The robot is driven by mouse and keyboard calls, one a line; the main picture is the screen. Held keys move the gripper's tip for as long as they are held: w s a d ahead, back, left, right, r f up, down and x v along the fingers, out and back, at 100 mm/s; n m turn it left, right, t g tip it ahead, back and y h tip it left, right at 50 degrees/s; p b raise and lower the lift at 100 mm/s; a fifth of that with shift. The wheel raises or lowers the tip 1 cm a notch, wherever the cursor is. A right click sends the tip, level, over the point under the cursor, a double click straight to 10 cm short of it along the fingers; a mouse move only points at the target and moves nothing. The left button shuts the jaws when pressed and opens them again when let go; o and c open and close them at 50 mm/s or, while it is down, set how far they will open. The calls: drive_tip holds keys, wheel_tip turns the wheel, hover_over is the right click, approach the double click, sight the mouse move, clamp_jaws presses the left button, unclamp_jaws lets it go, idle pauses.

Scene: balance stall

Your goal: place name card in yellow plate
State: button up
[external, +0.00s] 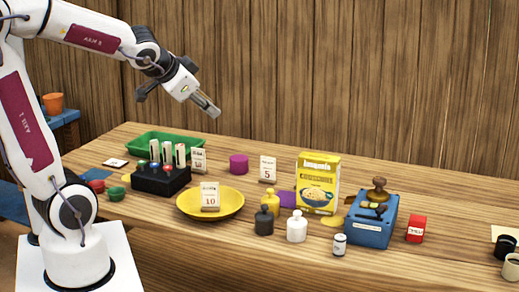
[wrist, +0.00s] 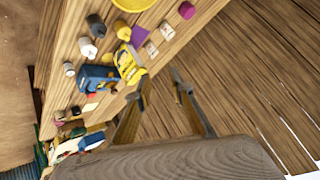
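The yellow plate (external: 232,211) lies near the middle front of the table. A small upright white card reading "10" (external: 210,196) appears to stand in it. A card reading "5" (external: 267,169) stands behind and right of the plate, and another card (external: 198,160) stands behind it. A flat white card with a dark edge (external: 116,163) lies at the far left; which card is the name card I cannot tell. My gripper (external: 207,106) is high above the table's back, away from all cards. In the wrist view its fingers (wrist: 158,88) are apart with nothing between them.
Bottles (external: 297,227), a yellow box (external: 318,182) and a blue grinder-like box (external: 371,222) stand to the right. The table's front edge is mostly clear.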

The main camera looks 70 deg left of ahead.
drive_tip(key=s+d+f+g+h, duration=0.1)
drive_tip(key=s+d+f+h, duration=0.1)
drive_tip(key=s+d, duration=0.5)
drive_tip(key=s+d+f+g+h, duration=0.1)
drive_tip(key=s+d+f+h, duration=0.1)
drive_tip(key=s+d, duration=0.5)
drive_tip(key=d+h, duration=0.1)
drive_tip(key=d, duration=0.3)
drive_tip(key=shift+d+f+m+g, duration=0.25)
drive_tip(key=shift+d+m+g, duration=0.05)
drive_tip(key=shift+m, duration=0.1)
